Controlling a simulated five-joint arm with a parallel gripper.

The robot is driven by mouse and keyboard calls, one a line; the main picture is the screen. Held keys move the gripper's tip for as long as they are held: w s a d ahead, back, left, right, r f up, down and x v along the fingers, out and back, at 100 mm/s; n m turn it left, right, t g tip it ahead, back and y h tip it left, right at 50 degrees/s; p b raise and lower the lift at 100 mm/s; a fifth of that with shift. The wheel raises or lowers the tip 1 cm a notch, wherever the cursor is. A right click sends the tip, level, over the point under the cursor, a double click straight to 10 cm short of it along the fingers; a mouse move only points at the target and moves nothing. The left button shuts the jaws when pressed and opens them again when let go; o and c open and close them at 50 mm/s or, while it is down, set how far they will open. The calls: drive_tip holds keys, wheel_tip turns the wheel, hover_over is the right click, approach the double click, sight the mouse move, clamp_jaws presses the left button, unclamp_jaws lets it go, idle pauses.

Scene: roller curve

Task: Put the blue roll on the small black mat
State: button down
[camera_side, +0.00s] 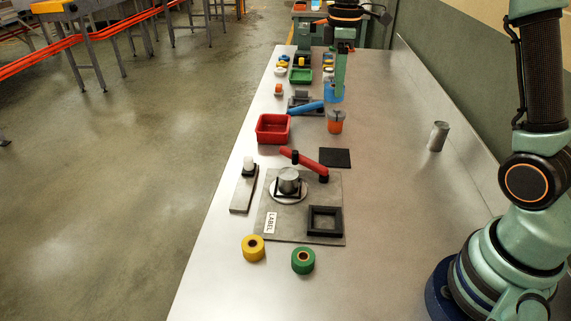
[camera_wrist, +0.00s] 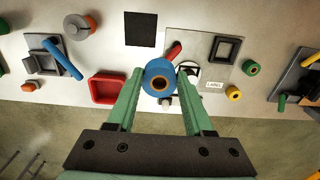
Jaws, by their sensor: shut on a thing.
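My gripper (camera_side: 338,88) is shut on the blue roll (camera_side: 331,93) and holds it up in the air, seen towards the back in the side view. In the wrist view the blue roll (camera_wrist: 151,74) sits between the two green fingers of my gripper (camera_wrist: 160,78), with its hole facing the camera. The small black mat (camera_side: 335,157) lies flat and bare on the bench, right of the red lever. In the wrist view the mat (camera_wrist: 141,29) is above the roll, apart from it.
The red tray (camera_side: 260,131) stands left of the mat. A grey plate (camera_side: 262,237) with a red lever (camera_side: 305,161) and black square frame (camera_side: 324,235) lies nearer. Yellow (camera_side: 253,247) and green (camera_side: 303,261) rolls stand in front. An orange cylinder (camera_side: 335,127) stands behind the mat.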

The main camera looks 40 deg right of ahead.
drive_tip(key=w+d, duration=0.2)
drive_tip(key=d, duration=0.3)
hover_over(337, 157)
wheel_tip(337, 157, down, 21)
drive_tip(key=shift+r, duration=0.1)
idle(0.3)
drive_tip(key=shift+c, duration=1.4)
unclamp_jaws()
